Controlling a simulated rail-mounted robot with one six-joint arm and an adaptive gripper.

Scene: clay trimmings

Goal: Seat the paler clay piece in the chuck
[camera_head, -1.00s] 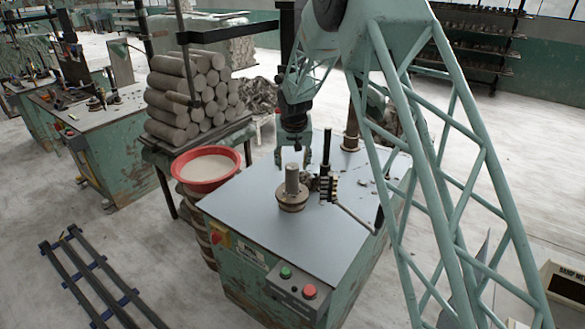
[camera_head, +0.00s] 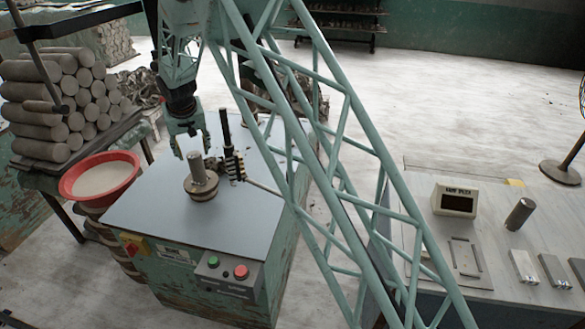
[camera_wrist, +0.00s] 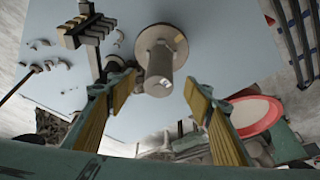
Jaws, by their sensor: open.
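A pale grey clay cylinder (camera_head: 197,170) stands upright in the round chuck (camera_head: 203,194) on the machine's table. In the wrist view the clay cylinder (camera_wrist: 160,68) points toward me, with the chuck (camera_wrist: 149,37) around its base. My gripper (camera_head: 192,150) is just above and behind the cylinder. In the wrist view my gripper (camera_wrist: 158,95) is open, its yellow-padded fingers apart on either side, with nothing held. The cylinder's end shows ahead of the gap between them.
A dark post with a toothed tool block (camera_head: 232,165) stands close to the chuck on its right. A red basin (camera_head: 98,176) and stacked clay logs (camera_head: 65,95) are at the left. A scale display (camera_head: 455,200) and metal blocks (camera_head: 524,267) sit on the right bench (camera_head: 410,180).

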